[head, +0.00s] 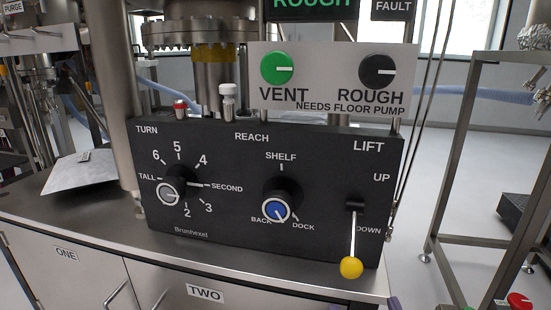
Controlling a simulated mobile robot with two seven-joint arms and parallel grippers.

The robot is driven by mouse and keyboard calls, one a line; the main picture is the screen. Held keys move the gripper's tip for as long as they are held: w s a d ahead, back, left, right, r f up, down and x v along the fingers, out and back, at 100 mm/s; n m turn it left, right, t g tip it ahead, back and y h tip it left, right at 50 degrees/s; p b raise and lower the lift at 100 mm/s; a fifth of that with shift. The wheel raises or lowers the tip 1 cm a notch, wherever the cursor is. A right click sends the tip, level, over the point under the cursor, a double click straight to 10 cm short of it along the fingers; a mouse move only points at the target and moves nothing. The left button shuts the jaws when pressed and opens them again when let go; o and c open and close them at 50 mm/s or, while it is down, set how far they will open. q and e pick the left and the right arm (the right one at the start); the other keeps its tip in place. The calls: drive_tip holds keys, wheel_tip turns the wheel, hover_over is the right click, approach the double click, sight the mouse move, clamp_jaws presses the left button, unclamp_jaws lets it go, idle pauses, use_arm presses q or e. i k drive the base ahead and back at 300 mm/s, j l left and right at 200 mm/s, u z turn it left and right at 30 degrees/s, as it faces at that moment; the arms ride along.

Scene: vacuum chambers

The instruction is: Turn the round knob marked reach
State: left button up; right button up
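The round knob marked REACH (277,211) is in the middle of the black control panel (230,145) in the head view. It has a blue face with a white pointer line on a black body. The line slants down and to the right, seemingly toward the DOCK label (303,226). The SHELF label (281,156) is above the knob and the BACK label (261,219) is at its lower left. Neither of my grippers shows in this view, and nothing touches the knob.
Left of it is the TURN knob (168,194) with a pale face. At right, the LIFT lever with a yellow ball (351,268) hangs down. Above are a green VENT knob (277,68) and black ROUGH knob (377,71). A metal frame (455,160) stands at right.

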sight(282, 195)
drive_tip(key=j+z, duration=0.1)
drive_tip(key=j, duration=1.5)
drive_tip(key=i, duration=0.05)
